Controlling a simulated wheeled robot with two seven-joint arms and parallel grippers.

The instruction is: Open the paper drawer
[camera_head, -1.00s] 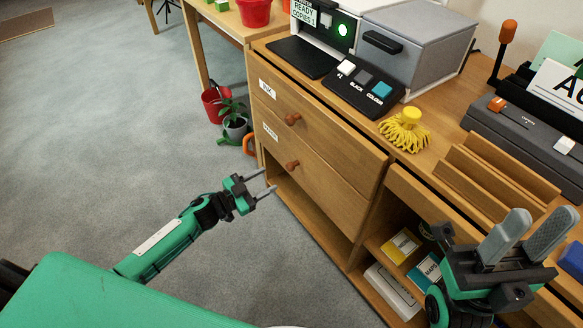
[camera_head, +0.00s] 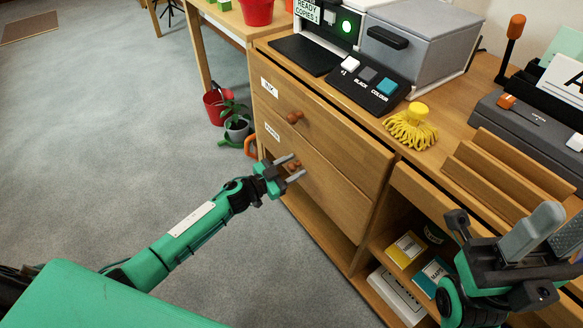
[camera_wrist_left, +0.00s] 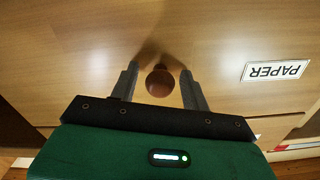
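The paper drawer (camera_head: 318,177) is the lower of two wooden drawers in the desk and looks shut. Its label PAPER (camera_wrist_left: 275,70) reads upside down in the left wrist view. Its round brown knob (camera_wrist_left: 160,82) sits between the two fingers of my left gripper (camera_wrist_left: 160,88), with a gap on each side. In the head view my left gripper (camera_head: 296,168) is open at the knob, its fingers on either side. My right gripper (camera_head: 545,236) is at the lower right, away from the drawers, its two grey fingers apart.
The upper drawer (camera_head: 330,125) has its own knob (camera_head: 294,117) and looks shut. A copier with a button panel (camera_head: 368,85) and a yellow tasselled thing (camera_head: 412,128) stand on top. Open shelves hold boxes (camera_head: 405,248). The floor before the drawers is clear.

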